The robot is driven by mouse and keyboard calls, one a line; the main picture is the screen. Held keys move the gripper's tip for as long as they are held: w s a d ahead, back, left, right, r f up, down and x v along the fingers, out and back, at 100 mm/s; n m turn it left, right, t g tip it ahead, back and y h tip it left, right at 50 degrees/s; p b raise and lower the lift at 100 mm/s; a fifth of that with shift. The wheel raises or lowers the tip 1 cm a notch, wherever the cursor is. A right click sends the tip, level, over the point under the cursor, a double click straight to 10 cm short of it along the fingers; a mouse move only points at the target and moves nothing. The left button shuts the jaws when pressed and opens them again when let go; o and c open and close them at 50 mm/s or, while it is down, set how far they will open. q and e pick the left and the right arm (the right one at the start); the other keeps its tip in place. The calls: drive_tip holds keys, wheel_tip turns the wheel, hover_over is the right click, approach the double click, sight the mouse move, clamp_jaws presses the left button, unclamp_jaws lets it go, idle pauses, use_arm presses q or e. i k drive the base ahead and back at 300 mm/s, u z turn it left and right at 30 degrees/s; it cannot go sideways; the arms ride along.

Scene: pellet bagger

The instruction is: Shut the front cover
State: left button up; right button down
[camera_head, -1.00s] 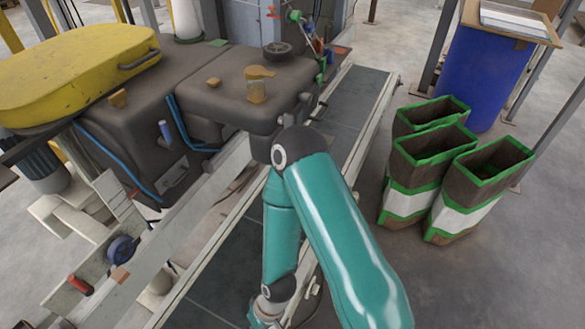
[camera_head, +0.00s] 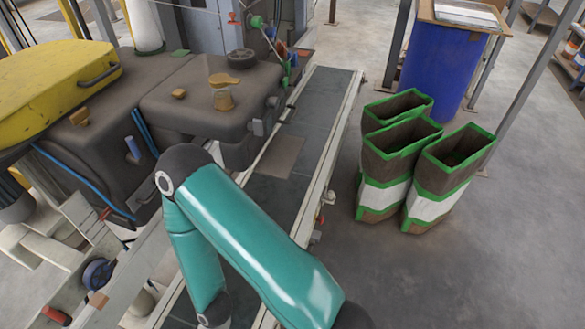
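A yellow cover (camera_head: 45,84) with a dark handle lies on the dark machine body at the left edge, partly cut off by the picture. Beside it is a dark rounded housing (camera_head: 190,107) with a small tan knob and a clear jar on top. I cannot tell which of these, if either, is the front cover. My teal arm reaches over the conveyor in front of the machine and bends downward, and its gripper is below the picture. My other gripper does not show either.
A dark conveyor belt (camera_head: 318,105) with pale side rails runs away beside the machine. Several open brown bags (camera_head: 430,207) with green rims stand on the floor to its right. A blue drum (camera_head: 441,66) stands behind them. The floor at the lower right is clear.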

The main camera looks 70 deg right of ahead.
sight(279, 159)
drive_tip(key=z, duration=0.1)
drive_tip(key=k, duration=1.2)
drive_tip(key=z, duration=0.6)
drive_tip(key=i, duration=1)
